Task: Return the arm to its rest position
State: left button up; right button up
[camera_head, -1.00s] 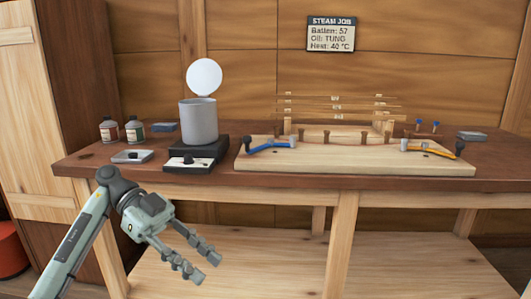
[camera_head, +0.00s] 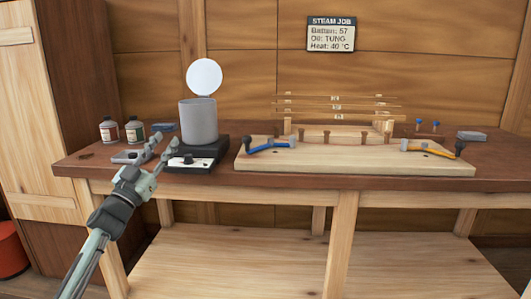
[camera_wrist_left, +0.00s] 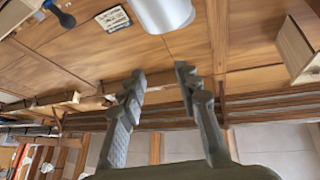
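My left gripper (camera_head: 164,149) is raised at the front left edge of the bench, in front of the grey pot and its black heater. Its two fingers are spread apart with nothing between them. In the left wrist view the open fingers (camera_wrist_left: 158,85) point toward the wooden wall, and a grey cylinder shows beyond them at the top. My right gripper is in neither view.
The bench (camera_head: 210,179) holds a grey pot (camera_head: 198,123) with a raised round lid, two bottles (camera_head: 134,130), a light wooden board (camera_head: 350,161) with blue and yellow clamps, and a rack of thin strips (camera_head: 340,108). A sign (camera_head: 331,34) hangs above. Space before the bench is clear.

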pick_arm(q)
jog(key=w+a+f+n+g+y, duration=0.3)
jog(key=a+f+n+g+y, duration=0.25)
jog(key=a+f+y, duration=0.55)
jog(key=s+a+f+g, duration=0.1)
jog(key=s+f+g, duration=0.15)
jog(key=f, duration=0.35)
jog(key=s+a+f+g, duration=0.1)
jog(key=a+f+g, duration=0.15)
jog(key=f, duration=0.35)
jog(key=s+d+f+g+h, duration=0.1)
jog(key=s+d+f+g, duration=0.25)
jog(key=s+f, duration=0.85)
jog(key=s+d+f+g, duration=0.2)
jog(key=s+d+f, duration=0.2)
jog(key=s+f, duration=0.8)
jog(key=s+d+f+g, duration=0.2)
jog(key=s+f, duration=0.6)
jog(key=s, duration=0.5)
jog(key=s+d+f+g+h, duration=0.1)
jog(key=s+d+f, duration=0.3)
jog(key=s+f, duration=0.5)
jog(key=s+m+g, duration=0.1)
jog(key=s, duration=0.2)
jog(key=shift+s+f, duration=0.3)
jog(key=shift+s, duration=0.1)
